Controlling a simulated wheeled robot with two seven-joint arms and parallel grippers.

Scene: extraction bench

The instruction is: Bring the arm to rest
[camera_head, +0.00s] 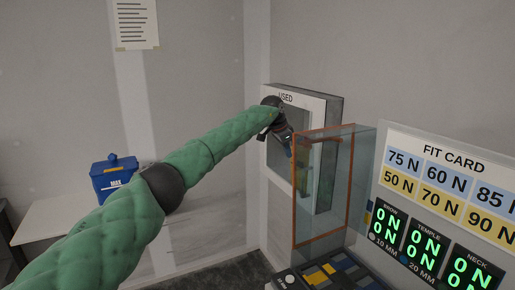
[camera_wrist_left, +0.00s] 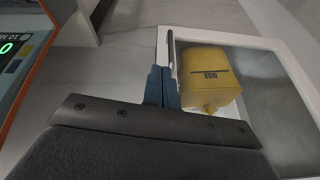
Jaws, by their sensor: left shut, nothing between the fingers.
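My left arm, in a green quilted sleeve, reaches across the head view from the lower left. My left gripper (camera_head: 287,149) is at its end, in front of the white-framed box marked USED (camera_head: 322,103) on the wall. It is beside the orange-edged clear panel (camera_head: 322,133); whether it touches the panel I cannot tell. In the left wrist view the blue fingers (camera_wrist_left: 163,85) are together with nothing between them. A yellow container (camera_wrist_left: 208,75) shows just beyond them, within the white frame (camera_wrist_left: 262,40). My right gripper is in neither view.
A fit card board (camera_head: 440,180) with green-lit displays stands at the right. A tray of dark, blue and yellow blocks (camera_head: 335,272) lies below the panel. A blue bin marked MAX (camera_head: 113,180) stands on a white table (camera_head: 48,218) at the left. A paper notice (camera_head: 135,24) hangs above.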

